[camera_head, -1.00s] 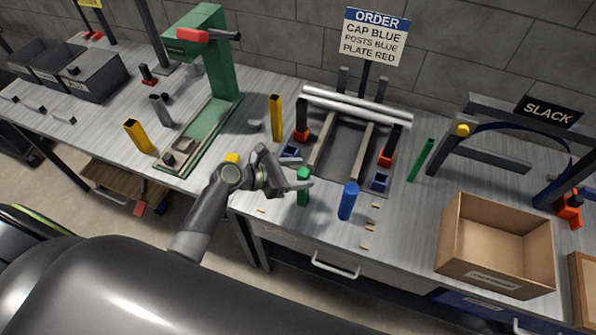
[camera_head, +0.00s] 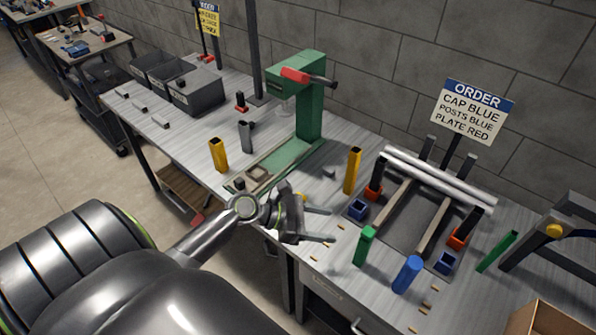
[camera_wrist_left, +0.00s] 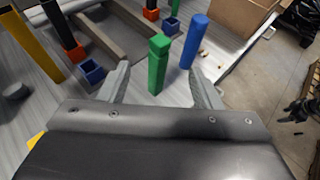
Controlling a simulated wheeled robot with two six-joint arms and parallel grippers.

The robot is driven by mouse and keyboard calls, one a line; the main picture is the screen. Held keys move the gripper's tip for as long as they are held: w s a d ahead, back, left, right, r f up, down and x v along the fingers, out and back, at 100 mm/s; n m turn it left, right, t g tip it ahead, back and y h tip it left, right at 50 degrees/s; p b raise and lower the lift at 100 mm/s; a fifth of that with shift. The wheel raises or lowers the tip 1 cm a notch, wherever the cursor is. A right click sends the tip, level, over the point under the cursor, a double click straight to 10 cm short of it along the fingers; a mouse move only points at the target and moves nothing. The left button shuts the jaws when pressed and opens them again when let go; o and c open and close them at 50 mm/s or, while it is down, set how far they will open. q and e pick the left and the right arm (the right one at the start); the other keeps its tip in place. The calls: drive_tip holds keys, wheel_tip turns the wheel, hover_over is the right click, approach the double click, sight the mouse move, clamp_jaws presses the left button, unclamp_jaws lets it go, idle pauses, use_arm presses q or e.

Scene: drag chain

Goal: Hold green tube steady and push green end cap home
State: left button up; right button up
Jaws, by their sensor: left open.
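A green tube (camera_head: 362,252) stands upright near the bench's front edge, with a green end cap (camera_head: 368,232) on its top. In the left wrist view the tube (camera_wrist_left: 157,74) and its cap (camera_wrist_left: 160,44) show just beyond my fingertips, with a visible step between them. Whether the cap is fully seated I cannot tell. My left gripper (camera_head: 330,226) is open and empty, left of the tube and apart from it. A dark jointed shape (camera_wrist_left: 300,110) at the right edge of the wrist view may be my right gripper; its jaws are unclear.
A blue tube (camera_head: 407,275) stands right of the green one. A yellow tube (camera_head: 353,170) and a small blue block (camera_head: 358,209) stand behind. Another green tube (camera_head: 498,251) is farther right. A green press (camera_head: 310,105) stands behind my gripper. Small tan pieces lie near the front edge.

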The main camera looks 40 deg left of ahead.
use_arm(q)
drive_tip(key=b+v, duration=0.1)
drive_tip(key=v, duration=0.5)
drive_tip(key=shift+s, duration=0.1)
idle(0.4)
